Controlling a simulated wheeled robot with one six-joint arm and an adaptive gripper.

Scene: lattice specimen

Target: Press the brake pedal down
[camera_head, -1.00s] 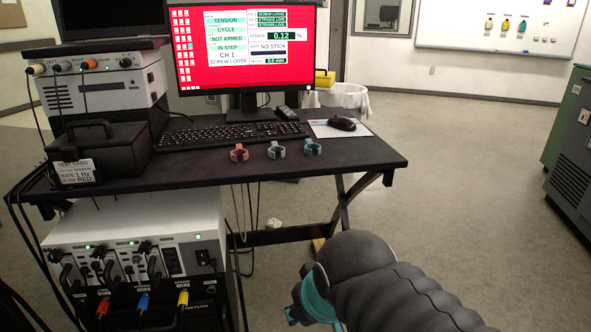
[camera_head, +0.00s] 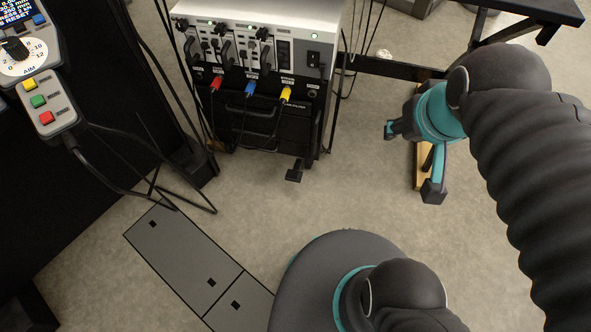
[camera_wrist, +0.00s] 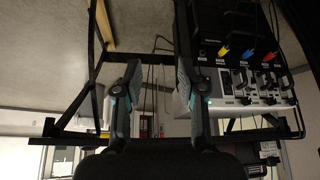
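A small black pedal (camera_head: 294,172), which looks like the brake pedal, sticks out low at the front of the white-and-black instrument cabinet (camera_head: 265,20), close to the floor. Nothing touches it. My gripper (camera_head: 412,160) is to the right of the pedal in the head view, apart from it, with its teal-and-black fingers spread and empty. In the wrist view my gripper (camera_wrist: 158,75) also shows two separated fingers with nothing between them. The cabinet (camera_wrist: 245,85) appears upside down at the right there. I cannot make out the pedal surely in that view.
Red, blue and yellow plugs (camera_head: 285,95) with hanging cables are on the cabinet front. A control box with coloured buttons (camera_head: 40,100) is at the left, with black cables (camera_head: 150,190) below. A dark desk (camera_head: 520,12) stands at upper right. Floor before the cabinet is clear.

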